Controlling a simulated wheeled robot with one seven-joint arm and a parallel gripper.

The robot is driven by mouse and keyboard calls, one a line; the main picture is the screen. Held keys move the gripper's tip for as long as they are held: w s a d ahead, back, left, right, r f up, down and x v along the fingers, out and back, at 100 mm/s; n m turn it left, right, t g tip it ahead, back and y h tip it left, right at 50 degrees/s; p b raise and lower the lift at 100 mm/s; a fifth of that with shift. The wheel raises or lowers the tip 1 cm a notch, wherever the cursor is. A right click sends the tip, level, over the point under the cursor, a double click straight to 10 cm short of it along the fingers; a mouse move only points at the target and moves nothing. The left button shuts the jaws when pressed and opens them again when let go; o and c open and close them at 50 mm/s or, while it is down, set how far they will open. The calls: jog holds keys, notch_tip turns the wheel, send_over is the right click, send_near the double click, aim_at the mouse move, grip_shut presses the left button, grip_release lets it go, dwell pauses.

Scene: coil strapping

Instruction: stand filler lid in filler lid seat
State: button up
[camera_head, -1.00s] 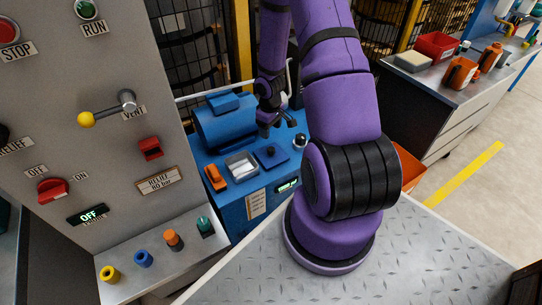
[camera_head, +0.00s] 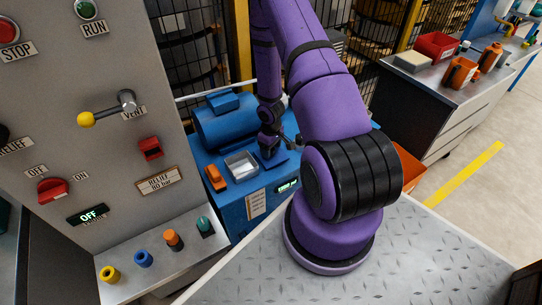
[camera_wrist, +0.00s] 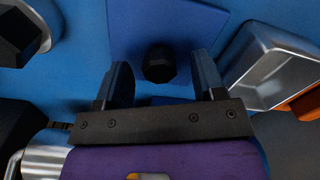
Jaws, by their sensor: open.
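The filler lid (camera_wrist: 190,25) looks like a flat blue square plate with a black knob (camera_wrist: 158,66); it lies on top of the blue unit. In the head view, my gripper (camera_head: 270,154) is over the lid and hides much of it. In the wrist view, my gripper (camera_wrist: 162,62) is open, with a finger on each side of the knob; I cannot tell whether either touches it. I cannot make out the filler lid seat with certainty.
A metal tray (camera_head: 241,166) and an orange object (camera_head: 215,178) sit left of the lid. A blue motor-like cylinder (camera_head: 225,125) stands behind. A black knob with a shiny collar (camera_wrist: 22,35) is on the lid's other side. The control panel (camera_head: 60,135) rises at left.

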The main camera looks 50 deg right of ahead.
jog(key=shift+f, duration=0.55)
jog(key=c, duration=1)
jog(key=shift+c, duration=0.2)
jog(key=shift+r, duration=0.2)
